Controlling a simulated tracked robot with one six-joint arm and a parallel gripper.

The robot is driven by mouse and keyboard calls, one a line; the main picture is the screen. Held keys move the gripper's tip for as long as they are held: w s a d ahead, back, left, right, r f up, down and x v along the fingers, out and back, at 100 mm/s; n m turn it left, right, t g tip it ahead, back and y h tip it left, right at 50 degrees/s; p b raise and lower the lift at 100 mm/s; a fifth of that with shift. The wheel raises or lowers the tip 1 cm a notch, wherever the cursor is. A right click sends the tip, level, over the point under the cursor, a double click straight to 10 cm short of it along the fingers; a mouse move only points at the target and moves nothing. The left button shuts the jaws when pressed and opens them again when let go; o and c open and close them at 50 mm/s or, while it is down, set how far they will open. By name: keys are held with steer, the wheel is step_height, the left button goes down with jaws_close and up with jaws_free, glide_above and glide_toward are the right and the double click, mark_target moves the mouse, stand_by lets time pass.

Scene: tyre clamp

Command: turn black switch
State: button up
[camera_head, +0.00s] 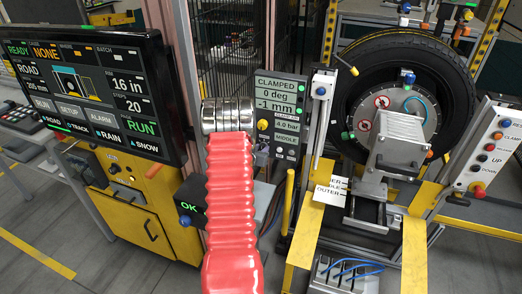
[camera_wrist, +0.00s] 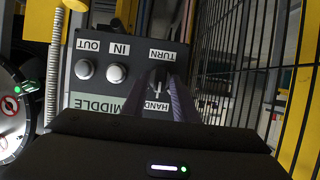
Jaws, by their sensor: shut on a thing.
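The black switch (camera_wrist: 158,84) sits on a dark control panel (camera_wrist: 100,50), between the labels TURN and HAND, which appear upside down in the wrist view. My gripper (camera_wrist: 163,78) has its two fingers on either side of the switch and is shut on it. The fingers hide part of the switch and its exact angle is hard to read. In the head view, the panel under the display (camera_head: 277,97) reads CLAMPED, 0 deg, -1 mm, 4.0 bar and MIDDLE. There my red-sleeved arm covers the panel's left side, and the switch cannot be made out.
Two pale buttons (camera_wrist: 117,73), labelled IN and OUT, sit beside the switch. A tyre (camera_head: 408,85) is on the clamp machine at right. A large monitor (camera_head: 90,95) stands at left. A wire mesh fence (camera_wrist: 255,80) runs close beside the panel.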

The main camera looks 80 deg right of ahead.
steer(key=shift+s+m, duration=0.1)
steer(key=shift+m, duration=0.3)
steer(key=shift+s+m+t, duration=0.15)
steer(key=shift+m+t, duration=0.85)
steer(key=shift+s+f+m+t+h, duration=0.15)
steer(key=shift+m+t+h, duration=0.65)
steer(key=shift+m, duration=0.9)
steer(key=o, duration=0.7)
steer(key=shift+o, duration=0.2)
steer(key=v, duration=1.3)
steer(key=shift+s+a, duration=0.3)
steer(key=shift+s, duration=0.2)
